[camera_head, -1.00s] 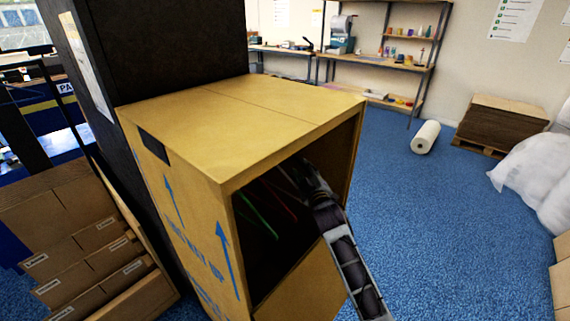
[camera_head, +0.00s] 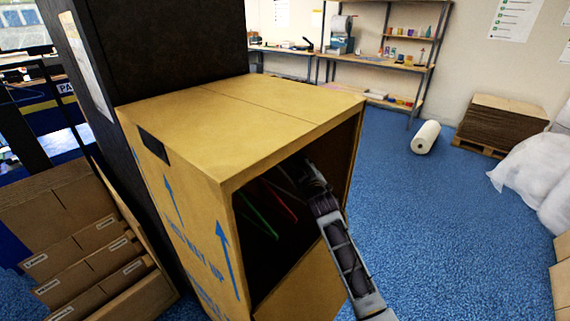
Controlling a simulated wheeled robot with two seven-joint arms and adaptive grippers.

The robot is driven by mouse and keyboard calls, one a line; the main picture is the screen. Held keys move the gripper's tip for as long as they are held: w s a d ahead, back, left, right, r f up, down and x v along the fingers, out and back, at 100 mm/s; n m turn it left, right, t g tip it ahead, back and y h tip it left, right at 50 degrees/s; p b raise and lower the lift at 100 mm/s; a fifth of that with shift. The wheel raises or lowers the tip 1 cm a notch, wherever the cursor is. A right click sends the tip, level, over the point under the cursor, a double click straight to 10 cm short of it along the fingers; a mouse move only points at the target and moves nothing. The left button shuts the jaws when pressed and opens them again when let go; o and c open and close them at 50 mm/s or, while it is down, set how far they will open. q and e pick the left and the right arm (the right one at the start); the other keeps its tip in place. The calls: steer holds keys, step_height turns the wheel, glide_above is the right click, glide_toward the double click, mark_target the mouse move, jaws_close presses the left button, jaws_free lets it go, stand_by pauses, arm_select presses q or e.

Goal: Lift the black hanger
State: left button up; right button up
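A tall open-fronted carton (camera_head: 275,103) stands in the middle of the head view, its opening facing right and toward me. In its dark inside hang a green hanger (camera_head: 258,219), a red hanger (camera_head: 280,200) and a pale or grey one (camera_head: 281,172) close to my gripper. I cannot make out a black hanger against the dark inside. My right gripper (camera_head: 308,170) reaches into the upper part of the opening from the lower right. Its fingers are small and dark, so I cannot tell if they are open or hold anything. My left gripper is not in view.
A black panel (camera_head: 160,50) rises behind the carton's left. Stacked small boxes (camera_head: 85,250) stand at the lower left. The blue floor (camera_head: 430,230) at right is free, with a white roll (camera_head: 426,137) and flat cardboard (camera_head: 500,122) farther back.

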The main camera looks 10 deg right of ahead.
steer(key=shift+w, duration=0.4)
steer(key=shift+c, duration=0.2)
jaws_close()
